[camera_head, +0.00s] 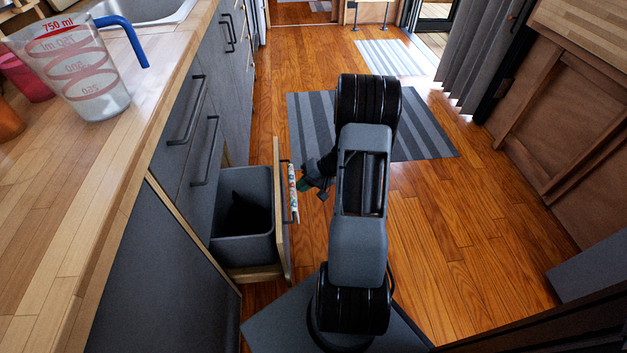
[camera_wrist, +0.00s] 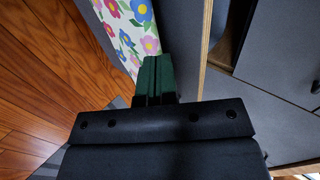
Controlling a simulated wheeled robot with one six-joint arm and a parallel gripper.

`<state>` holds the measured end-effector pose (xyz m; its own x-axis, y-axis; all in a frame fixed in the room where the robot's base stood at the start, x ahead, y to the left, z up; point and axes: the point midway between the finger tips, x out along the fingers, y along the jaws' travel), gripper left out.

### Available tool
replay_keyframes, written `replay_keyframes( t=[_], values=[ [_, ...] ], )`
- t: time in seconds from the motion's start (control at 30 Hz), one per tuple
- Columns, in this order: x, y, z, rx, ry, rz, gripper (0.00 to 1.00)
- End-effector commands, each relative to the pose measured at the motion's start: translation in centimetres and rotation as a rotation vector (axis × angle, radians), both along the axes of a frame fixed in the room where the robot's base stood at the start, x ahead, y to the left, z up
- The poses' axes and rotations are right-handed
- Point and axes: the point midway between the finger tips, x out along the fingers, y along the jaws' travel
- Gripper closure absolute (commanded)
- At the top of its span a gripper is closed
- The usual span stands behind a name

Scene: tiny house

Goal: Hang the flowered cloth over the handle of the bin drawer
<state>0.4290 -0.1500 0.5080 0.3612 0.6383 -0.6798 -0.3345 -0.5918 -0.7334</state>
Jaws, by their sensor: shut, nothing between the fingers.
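The flowered cloth (camera_head: 293,192) hangs down the outer side of the open bin drawer's front panel (camera_head: 280,215). In the wrist view the cloth (camera_wrist: 128,28) is white with blue, pink and yellow flowers. The drawer handle is mostly hidden, so I cannot tell exactly how the cloth sits over it. My gripper (camera_head: 304,184) is just right of the cloth, outside the drawer. In the wrist view its green fingertips (camera_wrist: 153,62) are shut together with nothing between them, close beside the cloth's edge; I cannot tell whether they touch it.
A dark grey bin (camera_head: 243,215) stands in the open drawer. Grey cabinets with a wooden counter (camera_head: 85,215) run along the left, with a measuring jug (camera_head: 80,75) on top. A striped rug (camera_head: 425,135) lies ahead. The wooden floor (camera_head: 460,220) to the right is clear.

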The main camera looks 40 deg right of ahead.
Motion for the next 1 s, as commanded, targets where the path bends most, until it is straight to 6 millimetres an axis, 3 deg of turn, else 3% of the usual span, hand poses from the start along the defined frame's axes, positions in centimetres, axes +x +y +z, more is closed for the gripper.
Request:
replay_keyframes(
  t=[0.07,0.4,1.0],
  values=[
    [0.5,1.0,-1.0,0.000,0.000,0.004,1.00],
    [2.1,3.8,-0.6,0.000,-0.001,0.001,1.00],
    [2.4,4.1,-0.7,-0.001,0.001,-0.007,1.00]
  ],
)
